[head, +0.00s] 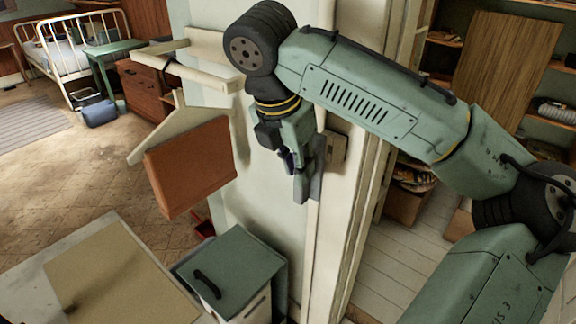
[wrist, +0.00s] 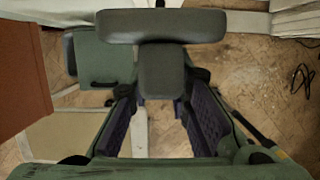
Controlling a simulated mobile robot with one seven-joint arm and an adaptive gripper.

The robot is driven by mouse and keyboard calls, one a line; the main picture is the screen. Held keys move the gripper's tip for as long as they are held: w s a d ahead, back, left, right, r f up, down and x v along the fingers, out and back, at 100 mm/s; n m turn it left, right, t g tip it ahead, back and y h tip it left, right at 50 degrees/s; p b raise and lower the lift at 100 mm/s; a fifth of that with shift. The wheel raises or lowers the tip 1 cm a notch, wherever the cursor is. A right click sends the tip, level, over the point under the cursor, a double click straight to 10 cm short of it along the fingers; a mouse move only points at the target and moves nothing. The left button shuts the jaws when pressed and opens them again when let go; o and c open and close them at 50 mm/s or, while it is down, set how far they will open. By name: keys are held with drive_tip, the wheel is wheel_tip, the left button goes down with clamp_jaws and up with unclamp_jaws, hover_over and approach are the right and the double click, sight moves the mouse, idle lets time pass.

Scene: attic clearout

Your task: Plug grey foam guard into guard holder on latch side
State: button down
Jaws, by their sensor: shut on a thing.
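My gripper (head: 299,172) is beside the cream wall end, pointing down. In the wrist view, its fingers (wrist: 165,92) with purple pads are shut on the block-shaped stem of the grey foam guard (wrist: 161,27). The guard looks T-shaped there, with its wide bar beyond the fingertips. In the head view, the guard (head: 317,170) shows as a narrow upright grey strip next to the fingers.
A brown panel (head: 190,167) and cream beams stick out left of the gripper. A green-lidded bin (head: 233,265) stands below, beside a pale table (head: 133,262). Shelves and a doorway lie to the right. Open floor lies at left, with a white bed (head: 70,45) at the back.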

sight(317, 150)
drive_tip(key=shift+w+d+p, duration=0.5)
drive_tip(key=shift+w+d, duration=0.3)
drive_tip(key=shift+w, duration=0.3)
drive_tip(key=shift+p, duration=1.45)
idle(0.9)
drive_tip(key=shift+w+d+p, duration=0.45)
drive_tip(key=shift+w+d, duration=0.05)
drive_tip(key=shift+w, duration=0.2)
drive_tip(key=shift+w+d+p, duration=0.4)
drive_tip(key=shift+w+d, duration=0.1)
drive_tip(key=shift+w, duration=0.15)
idle(0.4)
drive_tip(key=c, duration=1.4)
unclamp_jaws()
drive_tip(key=shift+r, duration=0.1)
drive_tip(key=v, duration=1.2)
